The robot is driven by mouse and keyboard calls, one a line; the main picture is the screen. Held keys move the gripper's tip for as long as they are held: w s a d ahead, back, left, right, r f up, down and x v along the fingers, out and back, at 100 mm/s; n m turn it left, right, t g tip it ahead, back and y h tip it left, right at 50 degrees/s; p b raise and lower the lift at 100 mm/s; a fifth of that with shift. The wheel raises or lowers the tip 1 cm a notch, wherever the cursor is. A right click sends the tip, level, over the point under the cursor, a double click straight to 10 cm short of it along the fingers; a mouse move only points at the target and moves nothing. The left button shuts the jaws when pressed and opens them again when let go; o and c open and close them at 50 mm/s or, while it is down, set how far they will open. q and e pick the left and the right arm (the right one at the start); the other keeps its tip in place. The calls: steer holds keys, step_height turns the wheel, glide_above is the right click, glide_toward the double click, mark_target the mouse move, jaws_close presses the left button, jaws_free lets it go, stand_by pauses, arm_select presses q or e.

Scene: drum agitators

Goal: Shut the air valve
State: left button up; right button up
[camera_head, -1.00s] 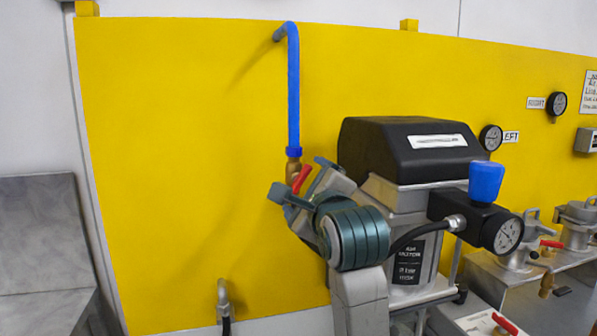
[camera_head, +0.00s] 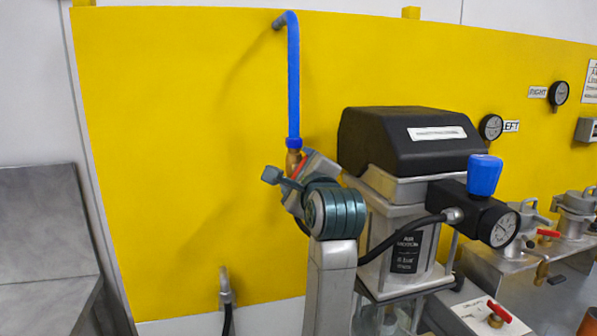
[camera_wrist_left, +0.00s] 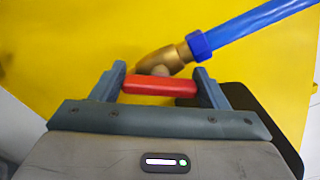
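The air valve is a brass body (camera_head: 293,160) with a red lever, at the lower end of the blue pipe (camera_head: 293,90) on the yellow panel. My left gripper (camera_head: 294,173) is at the valve and hides part of it. In the left wrist view, the brass body (camera_wrist_left: 165,61) joins the blue pipe at upper right. The red lever (camera_wrist_left: 160,86) lies crosswise between the two spread fingers of my left gripper (camera_wrist_left: 160,78), with its ends close to both. Finger contact is hard to tell. My right gripper is out of view.
Right of the valve stands a black-topped air motor (camera_head: 410,145) with a blue knob (camera_head: 484,175) and a gauge (camera_head: 498,227). A black hose (camera_head: 400,238) runs close to my left arm. A pipe fitting (camera_head: 225,290) is low on the panel. The panel left of the valve is clear.

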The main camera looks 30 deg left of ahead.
arm_select(q)
steer(key=c, duration=0.5)
steer(key=shift+o, duration=0.2)
steer(key=shift+m, duration=0.4)
steer(key=m, duration=0.2)
steer(key=shift+r+m, duration=0.1)
steer(key=shift+m, duration=0.2)
steer(key=m, duration=0.2)
steer(key=shift+m+p, duration=0.35)
steer(key=shift+m, duration=0.05)
steer(key=m+p, duration=0.1)
steer(key=m, duration=0.2)
steer(key=shift+w, duration=0.1)
steer(key=shift+m+p, duration=0.3)
steer(key=shift+m, duration=0.6)
steer(key=shift+d, duration=0.1)
